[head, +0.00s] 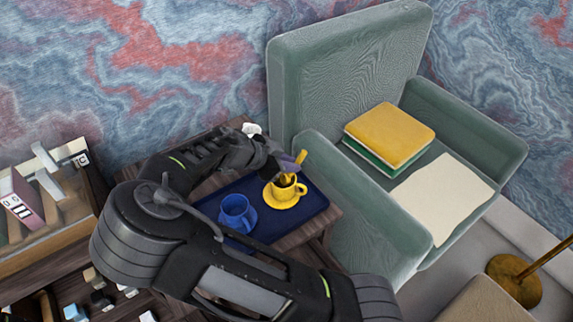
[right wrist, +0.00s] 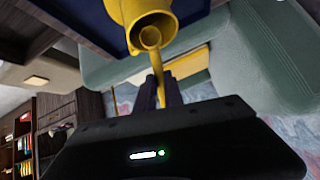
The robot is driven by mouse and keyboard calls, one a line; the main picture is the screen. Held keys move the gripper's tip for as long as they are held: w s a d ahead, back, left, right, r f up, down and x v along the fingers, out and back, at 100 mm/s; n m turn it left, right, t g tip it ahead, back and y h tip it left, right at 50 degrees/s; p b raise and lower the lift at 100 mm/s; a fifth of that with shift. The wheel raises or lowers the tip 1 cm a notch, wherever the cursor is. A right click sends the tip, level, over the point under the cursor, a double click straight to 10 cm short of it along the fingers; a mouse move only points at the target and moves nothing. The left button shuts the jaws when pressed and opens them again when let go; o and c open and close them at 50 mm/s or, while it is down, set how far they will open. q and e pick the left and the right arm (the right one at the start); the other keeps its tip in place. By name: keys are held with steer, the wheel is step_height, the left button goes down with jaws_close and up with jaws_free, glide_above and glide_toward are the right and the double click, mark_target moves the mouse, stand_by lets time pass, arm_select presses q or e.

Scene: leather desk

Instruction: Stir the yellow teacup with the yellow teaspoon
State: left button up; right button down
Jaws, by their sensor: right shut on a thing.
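The yellow teacup (head: 284,189) stands upright on a yellow saucer (head: 281,202) at the right part of a dark blue tray (head: 313,203). My right gripper (head: 291,164) is just above the cup, shut on the yellow teaspoon (right wrist: 158,68). In the right wrist view the spoon runs from between the fingers (right wrist: 160,92) to the mouth of the yellow teacup (right wrist: 127,14). Its bowl overlaps the cup's opening; how deep it sits is unclear. My left gripper is out of view.
A blue cup (head: 236,211) on a blue saucer stands on the tray, left of the yellow cup and close to my right arm. A green armchair (head: 345,215) with books (head: 390,135) stands right beside the tray's table. Shelves (head: 45,235) are at the left.

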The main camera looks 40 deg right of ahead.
mark_target(300, 156)
steer(key=shift+s+d+r+p, duration=0.2)
steer(key=shift+r+p, duration=0.15)
steer(key=shift+r, duration=0.2)
steer(key=shift+s+d+r+p, duration=0.1)
steer(key=shift+d+r+p, duration=0.1)
steer(key=shift+r+p, duration=0.3)
steer(key=shift+s+d+r+p, duration=0.1)
steer(key=shift+d+r+p, duration=0.15)
steer(key=shift+r, duration=0.4)
step_height(300, 156, up, 5)
steer(key=p, duration=0.4)
